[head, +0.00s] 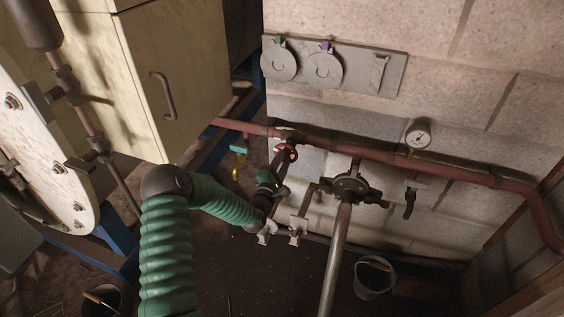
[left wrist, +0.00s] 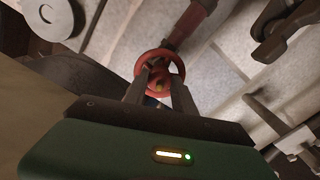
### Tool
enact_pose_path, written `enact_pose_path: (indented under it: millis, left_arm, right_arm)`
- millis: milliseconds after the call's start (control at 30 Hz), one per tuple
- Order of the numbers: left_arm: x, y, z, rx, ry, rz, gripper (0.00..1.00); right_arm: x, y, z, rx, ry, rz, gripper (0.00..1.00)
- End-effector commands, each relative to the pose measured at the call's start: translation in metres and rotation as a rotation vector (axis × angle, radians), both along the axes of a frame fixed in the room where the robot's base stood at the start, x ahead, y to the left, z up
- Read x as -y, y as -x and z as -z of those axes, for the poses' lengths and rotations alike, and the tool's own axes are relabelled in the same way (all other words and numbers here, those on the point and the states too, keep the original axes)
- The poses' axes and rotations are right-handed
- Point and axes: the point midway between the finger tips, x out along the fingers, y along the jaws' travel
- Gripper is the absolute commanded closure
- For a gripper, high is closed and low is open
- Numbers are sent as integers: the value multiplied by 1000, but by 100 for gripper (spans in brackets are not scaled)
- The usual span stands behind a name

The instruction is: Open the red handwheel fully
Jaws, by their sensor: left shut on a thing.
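The red handwheel (head: 291,151) is small and round, on the red pipe at the wall, in the middle of the head view. In the left wrist view the handwheel (left wrist: 179,62) is a red ring straight ahead. My left gripper (head: 279,164) reaches it from below, on my green-sleeved arm. In the left wrist view the two dark fingers of the left gripper (left wrist: 160,82) stand on either side of the wheel's near part and are shut on it. The fingers and the dim light partly hide the hub. My right gripper is not in view.
A red pipe (head: 390,157) runs along the block wall, with a gauge (head: 418,137) above it. A dark valve fitting (head: 352,187) on a grey upright pipe (head: 335,260) stands right of the handwheel. A cream cabinet (head: 185,75) is at left, a bucket (head: 371,284) on the floor.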

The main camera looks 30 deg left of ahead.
Motion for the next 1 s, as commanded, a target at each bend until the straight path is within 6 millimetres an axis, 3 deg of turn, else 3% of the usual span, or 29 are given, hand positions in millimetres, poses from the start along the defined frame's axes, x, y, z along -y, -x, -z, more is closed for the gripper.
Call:
enact_pose_path:
  millis: [33,500,1000]
  left_arm:
    - [2,2,7,-7,47,4,100]
    - [2,2,6,67,349,3,100]
    - [2,2,5,83,416,3,100]
  right_arm:
    - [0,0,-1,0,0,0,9]
    - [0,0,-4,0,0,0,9]
    - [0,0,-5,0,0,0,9]
